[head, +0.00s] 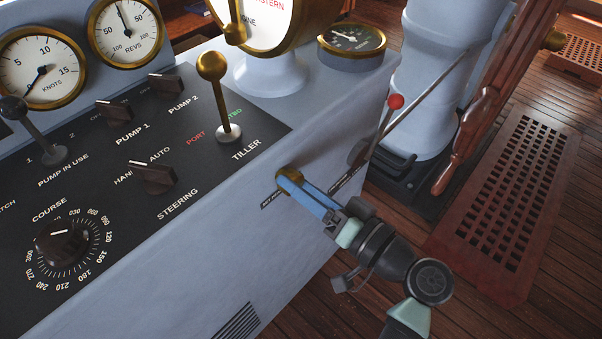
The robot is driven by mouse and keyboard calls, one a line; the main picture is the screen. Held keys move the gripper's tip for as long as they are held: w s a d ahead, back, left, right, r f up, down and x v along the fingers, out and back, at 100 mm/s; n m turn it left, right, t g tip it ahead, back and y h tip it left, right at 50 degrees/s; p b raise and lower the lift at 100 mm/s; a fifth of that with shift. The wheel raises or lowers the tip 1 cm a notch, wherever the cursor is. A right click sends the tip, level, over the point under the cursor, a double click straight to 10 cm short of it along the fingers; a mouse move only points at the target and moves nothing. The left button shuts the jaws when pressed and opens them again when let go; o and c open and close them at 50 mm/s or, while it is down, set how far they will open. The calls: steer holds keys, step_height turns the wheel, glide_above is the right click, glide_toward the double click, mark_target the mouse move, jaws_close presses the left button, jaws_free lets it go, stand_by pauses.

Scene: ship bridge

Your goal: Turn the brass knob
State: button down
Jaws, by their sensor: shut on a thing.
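The brass knob (289,178) sits on the upper side face of the grey console, near its right end.
The console top holds a brass-knobbed tiller lever (212,70), a steering switch (152,178) and a course dial (61,243). A red-tipped lever (395,102) stands right of my gripper, near a wooden wheel (465,140). A wooden grating (505,205) lies on the floor at right.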

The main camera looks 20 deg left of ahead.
steer(key=shift+m+p, duration=3.95)
steer(key=shift+m, duration=0.75)
steer(key=shift+f, duration=0.1)
steer(key=shift+g, duration=0.3)
steer(key=shift+c, duration=1.4)
jaws_free()
steer(key=shift+w, duration=0.1)
steer(key=v, duration=1.3)
steer(key=shift+b, duration=0.3)
